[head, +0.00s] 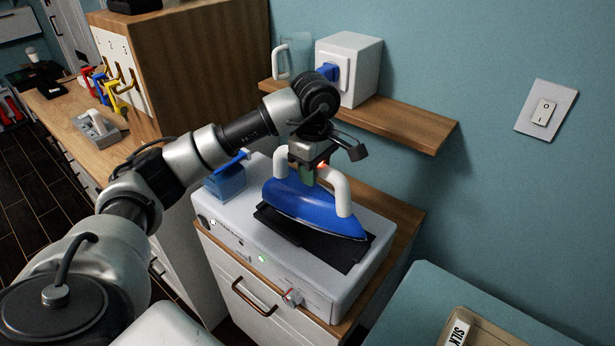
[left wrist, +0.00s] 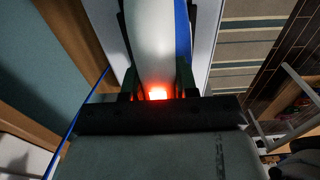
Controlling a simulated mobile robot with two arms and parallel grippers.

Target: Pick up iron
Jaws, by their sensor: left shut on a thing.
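The blue iron (head: 300,207) with a white handle stands on the dark pad of a white station on a wooden-topped cabinet. Its pointed end faces right in the head view. My left gripper (head: 312,175) reaches down from above and is shut on the iron's handle. In the left wrist view the white handle (left wrist: 152,45) lies between the two dark fingers of the left gripper (left wrist: 157,85), with a red glow by it. I cannot tell whether the iron touches the pad. My right gripper is not in view.
The white station (head: 272,262) has a knob on its front. A blue box-like thing (head: 226,180) stands left of the iron. A wooden shelf (head: 400,122) with a white box (head: 347,68) is behind the arm. A teal board (head: 430,290) is at the lower right.

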